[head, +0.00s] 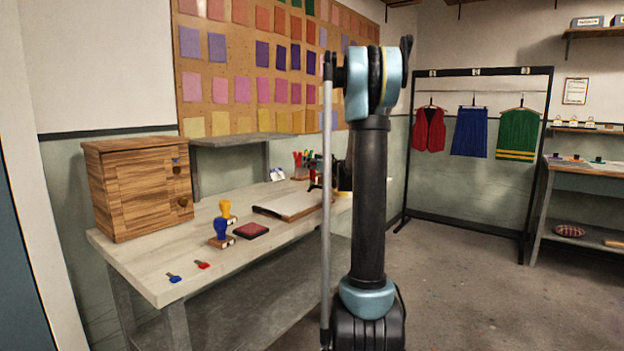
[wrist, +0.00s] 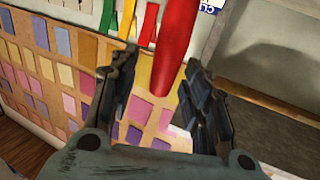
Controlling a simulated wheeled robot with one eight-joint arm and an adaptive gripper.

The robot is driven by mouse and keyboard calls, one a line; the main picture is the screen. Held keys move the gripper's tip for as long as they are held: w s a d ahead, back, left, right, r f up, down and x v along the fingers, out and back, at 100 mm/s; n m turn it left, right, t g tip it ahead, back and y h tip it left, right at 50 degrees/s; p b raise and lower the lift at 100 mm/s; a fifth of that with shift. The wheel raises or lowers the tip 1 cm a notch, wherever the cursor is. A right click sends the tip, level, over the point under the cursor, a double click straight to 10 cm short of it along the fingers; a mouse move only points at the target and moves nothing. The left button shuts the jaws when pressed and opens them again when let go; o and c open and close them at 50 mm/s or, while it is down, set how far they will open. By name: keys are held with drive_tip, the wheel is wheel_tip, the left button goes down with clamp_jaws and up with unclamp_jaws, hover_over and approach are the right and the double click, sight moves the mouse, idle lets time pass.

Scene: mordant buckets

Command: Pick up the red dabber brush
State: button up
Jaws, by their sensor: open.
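The red dabber brush (wrist: 172,48) shows in the wrist view as a thick red rod. Its rounded end lies between the two dark fingers of my gripper (wrist: 160,68). The fingers stand apart, with a visible gap on the left of the rod; the right finger is very close to it, and I cannot tell if they touch. The brush's lower part is out of the picture. In the head view my arm hides most of the gripper and the brush, near the back of the workbench.
Green, yellow and red strips (wrist: 128,18) show beside the brush in the wrist view. On the workbench (head: 150,275) are a wooden cabinet (head: 125,195), blue and yellow stamps (head: 221,229), a red ink pad (head: 251,230) and a board (head: 288,206). A garment rack (head: 530,170) stands behind right.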

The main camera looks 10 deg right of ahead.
clamp_jaws()
idle(0.3)
